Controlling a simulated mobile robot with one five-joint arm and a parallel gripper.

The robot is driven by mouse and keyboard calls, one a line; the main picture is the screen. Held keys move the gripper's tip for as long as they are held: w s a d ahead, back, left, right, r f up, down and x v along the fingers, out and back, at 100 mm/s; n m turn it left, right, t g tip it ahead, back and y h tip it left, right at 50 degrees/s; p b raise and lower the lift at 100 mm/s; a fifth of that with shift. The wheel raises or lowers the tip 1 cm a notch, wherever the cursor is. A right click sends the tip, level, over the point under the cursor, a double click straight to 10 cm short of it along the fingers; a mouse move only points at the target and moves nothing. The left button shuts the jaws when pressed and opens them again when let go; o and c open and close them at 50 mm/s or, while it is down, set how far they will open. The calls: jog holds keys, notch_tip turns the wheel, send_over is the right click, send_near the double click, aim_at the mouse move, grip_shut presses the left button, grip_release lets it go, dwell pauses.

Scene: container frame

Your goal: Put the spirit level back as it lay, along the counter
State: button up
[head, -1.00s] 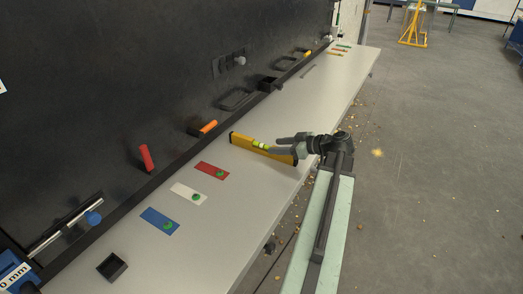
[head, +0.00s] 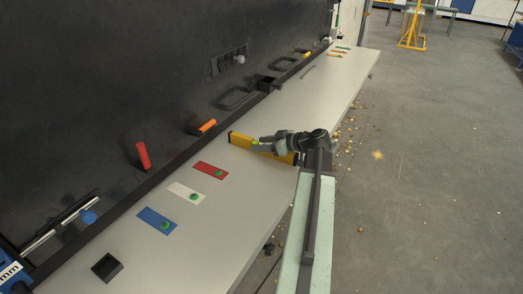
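The yellow spirit level (head: 238,140) is on or just above the pale counter (head: 250,193). It runs across the counter, from near the dark back wall toward the front edge, slightly slanted in the picture. My gripper (head: 262,145) is over its middle and hides the vials there, apart from a small light green patch. The level's left end and its lower right part show on either side. The fingers seem to meet the level, but I cannot tell whether they are closed around it or whether it touches the counter.
Red (head: 210,170), white (head: 186,191) and blue (head: 157,221) plates with green knobs lie on the counter nearer me. Orange (head: 207,126) and red (head: 143,155) handles show along the back. Counter beyond the level is mostly clear.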

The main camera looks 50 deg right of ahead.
grip_shut()
jog(key=shift+r, duration=0.15)
